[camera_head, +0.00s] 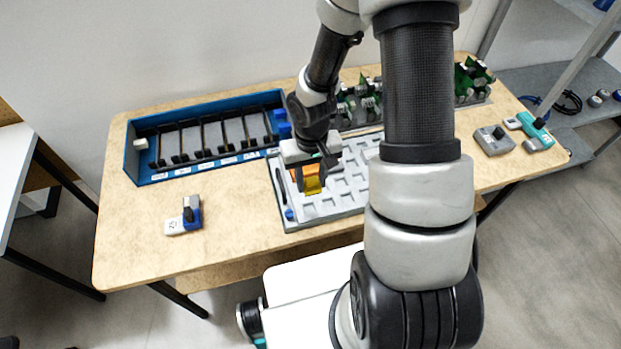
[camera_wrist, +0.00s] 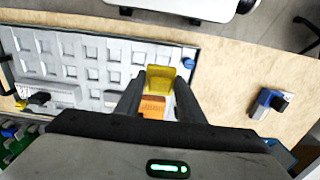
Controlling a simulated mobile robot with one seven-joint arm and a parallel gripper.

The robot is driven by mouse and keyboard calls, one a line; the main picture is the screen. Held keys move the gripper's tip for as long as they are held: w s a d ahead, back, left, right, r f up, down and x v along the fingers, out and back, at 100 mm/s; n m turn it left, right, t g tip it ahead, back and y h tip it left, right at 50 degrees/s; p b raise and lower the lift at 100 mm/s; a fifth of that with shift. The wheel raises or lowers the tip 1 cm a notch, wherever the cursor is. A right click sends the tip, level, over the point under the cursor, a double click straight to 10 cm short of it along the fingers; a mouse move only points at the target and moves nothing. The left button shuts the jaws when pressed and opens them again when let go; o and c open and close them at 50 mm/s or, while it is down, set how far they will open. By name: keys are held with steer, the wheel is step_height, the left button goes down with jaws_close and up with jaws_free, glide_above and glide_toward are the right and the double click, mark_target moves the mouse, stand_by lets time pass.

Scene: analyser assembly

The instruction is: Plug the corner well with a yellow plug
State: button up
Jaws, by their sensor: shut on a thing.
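The yellow plug (camera_head: 313,186) is between the fingers of my gripper (camera_head: 311,171), over the front-left part of the pale tray with square wells (camera_head: 327,208). In the wrist view my gripper (camera_wrist: 160,84) is shut on the yellow plug (camera_wrist: 159,76), close to a corner of the tray (camera_wrist: 115,48). An orange piece (camera_wrist: 152,108) lies between the fingers, nearer the palm; I cannot tell whether it is joined to the plug. The plug's underside and the well below it are hidden, so I cannot tell whether it touches the tray.
A blue rack (camera_head: 155,178) with several slots stands at the back left. A blue-and-grey part (camera_head: 187,219) lies on the table at left. Green boards (camera_head: 470,80) stand at the back. A grey block (camera_head: 494,140) sits at right. The table's front left is mostly clear.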

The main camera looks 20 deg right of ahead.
steer(key=shift+a+f, duration=0.1)
steer(key=shift+a, duration=0.25)
steer(key=shift+f, duration=0.15)
steer(key=shift+f+b, duration=3.95)
steer(key=shift+f, duration=0.7)
steer(key=shift+f, duration=0.3)
steer(key=o, duration=1.3)
steer(key=shift+s+d, duration=0.1)
steer(key=c, duration=0.4)
